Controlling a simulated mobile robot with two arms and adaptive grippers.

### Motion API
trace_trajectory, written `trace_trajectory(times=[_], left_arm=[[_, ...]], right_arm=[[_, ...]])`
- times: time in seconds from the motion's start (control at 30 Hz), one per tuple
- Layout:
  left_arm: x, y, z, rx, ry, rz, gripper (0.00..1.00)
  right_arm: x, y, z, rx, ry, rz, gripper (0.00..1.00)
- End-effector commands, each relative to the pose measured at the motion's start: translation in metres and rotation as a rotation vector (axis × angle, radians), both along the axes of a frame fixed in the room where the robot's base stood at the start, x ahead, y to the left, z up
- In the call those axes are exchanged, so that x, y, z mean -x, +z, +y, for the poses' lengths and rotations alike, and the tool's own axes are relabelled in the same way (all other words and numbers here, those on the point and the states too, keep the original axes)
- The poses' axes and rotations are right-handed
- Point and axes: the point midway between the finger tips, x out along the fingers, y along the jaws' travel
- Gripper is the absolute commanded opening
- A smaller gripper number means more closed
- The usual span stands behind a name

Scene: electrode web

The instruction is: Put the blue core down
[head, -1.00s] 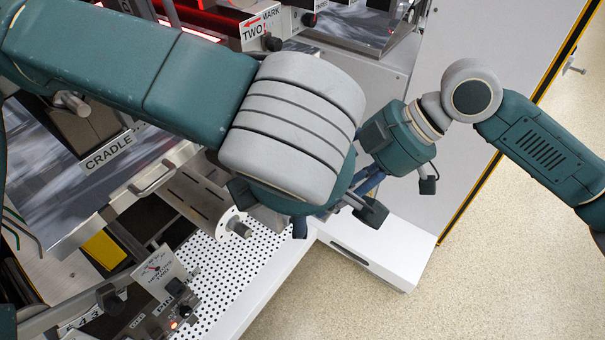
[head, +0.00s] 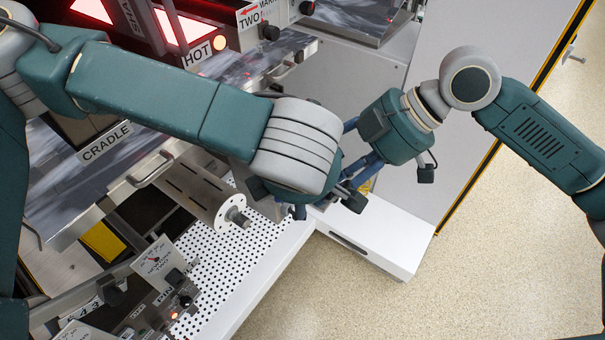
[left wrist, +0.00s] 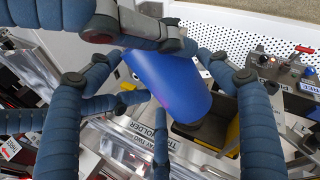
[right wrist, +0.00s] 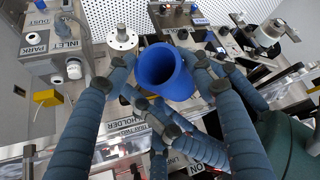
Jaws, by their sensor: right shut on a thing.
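The blue core (right wrist: 166,72) is a smooth hollow tube, its open end facing the right wrist camera. My right gripper (right wrist: 158,80) is shut on it, with fingers on both sides. The core (left wrist: 170,85) also shows in the left wrist view, lying slanted. My left gripper (left wrist: 157,70) is open, its fingers spread around the core, apart or barely touching; I cannot tell. In the head view my left gripper (head: 325,200) and right gripper (head: 362,172) are close together, and my left wrist hides the core.
A perforated white deck (head: 250,262) lies below the grippers. A metal roller with a round flange (head: 238,216) projects over it. A control box with a dial (head: 160,258) stands at the deck's left. A yellow block (head: 103,243) sits in a dark recess. Floor is free at lower right.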

Motion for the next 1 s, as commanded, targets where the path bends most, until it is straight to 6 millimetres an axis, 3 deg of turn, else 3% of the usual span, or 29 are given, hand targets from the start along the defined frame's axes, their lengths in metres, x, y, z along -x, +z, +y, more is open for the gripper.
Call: trace_trajectory(times=[0.03,0.17,0.2,0.23,0.33,0.73,1.0], left_arm=[[0.000,0.000,0.000,0.000,0.000,0.000,0.63],[0.000,0.000,0.000,0.000,0.000,-0.001,0.37],[0.000,0.001,0.000,0.000,0.000,-0.001,0.35],[0.000,0.001,0.000,0.000,0.000,-0.002,0.35],[-0.001,0.001,0.000,0.001,0.001,-0.002,0.34],[0.000,0.001,0.000,0.000,0.000,-0.001,0.33],[0.000,0.001,0.000,0.000,0.000,-0.001,0.33]], right_arm=[[0.000,0.000,0.000,-0.001,0.000,0.000,0.22],[0.000,0.000,0.000,-0.001,0.001,0.001,0.22],[0.000,0.000,0.000,-0.001,0.001,0.000,0.22],[0.001,0.000,0.000,0.000,0.002,0.001,0.58],[0.001,0.000,0.000,0.000,0.002,0.001,0.76],[0.000,0.006,-0.005,0.001,-0.001,-0.002,0.76],[0.001,0.048,-0.038,-0.001,-0.004,-0.003,0.76]])
